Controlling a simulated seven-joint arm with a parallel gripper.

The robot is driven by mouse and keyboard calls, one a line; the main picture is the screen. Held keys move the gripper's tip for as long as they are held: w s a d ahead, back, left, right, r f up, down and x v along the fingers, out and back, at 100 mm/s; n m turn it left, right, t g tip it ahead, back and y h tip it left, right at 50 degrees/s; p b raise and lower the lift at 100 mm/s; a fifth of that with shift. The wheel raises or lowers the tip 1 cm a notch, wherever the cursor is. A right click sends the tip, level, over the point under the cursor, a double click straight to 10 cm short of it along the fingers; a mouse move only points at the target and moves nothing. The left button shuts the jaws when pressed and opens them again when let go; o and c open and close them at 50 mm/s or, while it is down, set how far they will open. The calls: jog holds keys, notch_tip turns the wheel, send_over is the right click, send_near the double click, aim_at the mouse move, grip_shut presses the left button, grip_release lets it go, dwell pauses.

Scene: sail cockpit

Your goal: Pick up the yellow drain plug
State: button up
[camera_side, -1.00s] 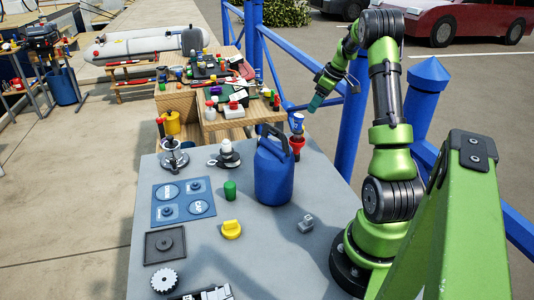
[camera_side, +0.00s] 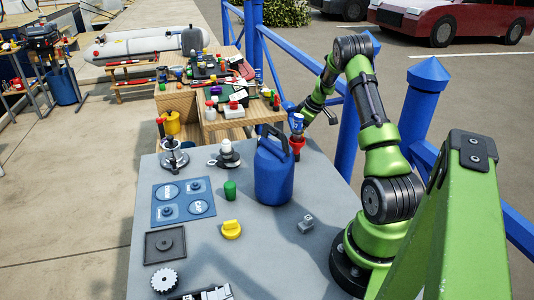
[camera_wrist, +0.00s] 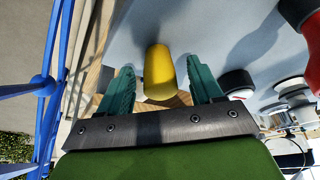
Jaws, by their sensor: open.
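The yellow drain plug (camera_side: 231,230) lies on the grey table (camera_side: 265,255), with a raised grip on top, left of the grey metal fitting. My gripper (camera_side: 289,106) is at the table's far right, behind the blue-and-red piece and well away from the plug. In the wrist view my gripper (camera_wrist: 159,64) has its two teal fingers apart, with nothing held. A yellow rounded thing (camera_wrist: 158,72) shows between the fingers there; I cannot tell whether it is the plug or another yellow item.
A blue jug (camera_side: 274,172) stands between my gripper and the plug. The blue-and-red piece (camera_side: 297,146) stands behind it. A green cylinder (camera_side: 230,190), blue panel (camera_side: 183,202), dark square plate (camera_side: 165,244) and grey fitting (camera_side: 306,223) surround the plug. Blue railing posts (camera_side: 421,105) rise at right.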

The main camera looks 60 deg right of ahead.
jog(key=c, duration=1.1)
jog(key=shift+r, duration=0.15)
